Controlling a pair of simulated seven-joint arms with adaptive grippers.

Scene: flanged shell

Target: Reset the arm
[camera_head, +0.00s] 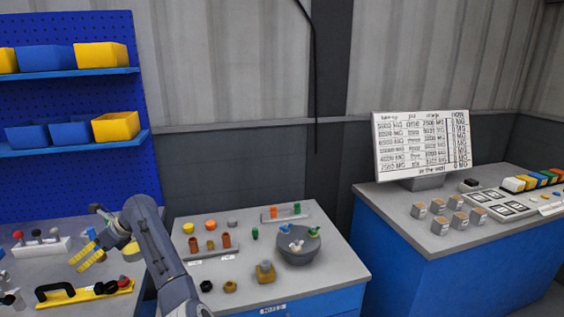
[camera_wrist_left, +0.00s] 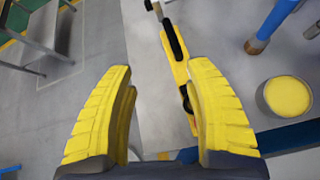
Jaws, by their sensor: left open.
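My left gripper (camera_head: 86,254) shows at the lower left of the head view, with yellow ridged fingers. It hangs above the left grey table, near a yellow bar tool with a black handle (camera_head: 72,295). In the left wrist view its two fingers (camera_wrist_left: 160,120) are spread apart with nothing between them at the tips. The yellow tool (camera_wrist_left: 178,72) lies beyond and below them on the table. My left arm comes up from the bottom of the head view. My right gripper is not in view.
The middle table (camera_head: 330,275) holds small coloured parts and a round grey shell (camera_head: 298,248). A blue bench with a sign (camera_head: 423,143) and several small blocks stands at the right. A blue pegboard (camera_head: 75,93) with bins rises behind the left table.

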